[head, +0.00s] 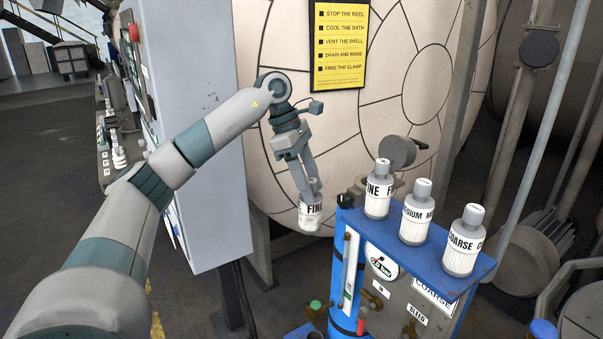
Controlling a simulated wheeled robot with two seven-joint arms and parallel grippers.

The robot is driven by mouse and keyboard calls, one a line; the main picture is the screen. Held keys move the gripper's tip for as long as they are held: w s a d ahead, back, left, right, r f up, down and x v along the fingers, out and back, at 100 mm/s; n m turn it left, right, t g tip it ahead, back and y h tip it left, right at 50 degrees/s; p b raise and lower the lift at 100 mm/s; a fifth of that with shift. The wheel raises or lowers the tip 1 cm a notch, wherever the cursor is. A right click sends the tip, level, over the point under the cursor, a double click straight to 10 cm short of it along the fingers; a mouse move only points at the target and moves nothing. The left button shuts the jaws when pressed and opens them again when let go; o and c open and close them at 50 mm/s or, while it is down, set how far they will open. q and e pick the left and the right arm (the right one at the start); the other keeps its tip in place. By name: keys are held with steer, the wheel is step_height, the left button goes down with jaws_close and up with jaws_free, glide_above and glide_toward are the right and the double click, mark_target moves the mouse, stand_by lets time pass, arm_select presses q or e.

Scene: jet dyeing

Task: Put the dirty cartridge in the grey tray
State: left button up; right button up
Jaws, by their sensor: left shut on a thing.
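My left gripper (306,188) is shut on a pale cartridge (311,212) whose label starts with "FINE". It holds the cartridge roughly upright in the air, left of the blue shelf and in front of the large round vessel door. The cartridge's lower part looks whitish and a little smudged; I cannot tell for certain that it is the dirty one. I see no grey tray in this view. My right gripper is not in view.
Three grey-capped cartridges labelled fine (377,190), medium (415,214) and coarse (461,243) stand on a blue shelf (408,258). A blue cylinder (339,265) stands below its left end. A grey cabinet (200,120) is left. A yellow sign (340,45) hangs behind.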

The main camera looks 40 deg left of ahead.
arm_select(q)
steer(key=s+d+f+m+g+y+b, duration=0.1)
steer(key=s+d+f+m+g, duration=0.1)
steer(key=d+m, duration=0.5)
steer(key=s+d+f+m+g+y+b, duration=0.1)
steer(key=s+d+f+m+g, duration=0.1)
steer(key=s+d+f+m, duration=0.3)
steer(key=s+d+f+m+g+y+b, duration=0.1)
steer(key=s+d+f+m, duration=0.3)
steer(key=d+m, duration=0.6)
steer(key=d+f+g+y, duration=0.1)
steer(key=d+f, duration=0.1)
steer(key=d, duration=0.1)
steer(key=shift+d+m, duration=0.25)
steer(key=shift+m, duration=0.15)
steer(key=shift+a, duration=0.1)
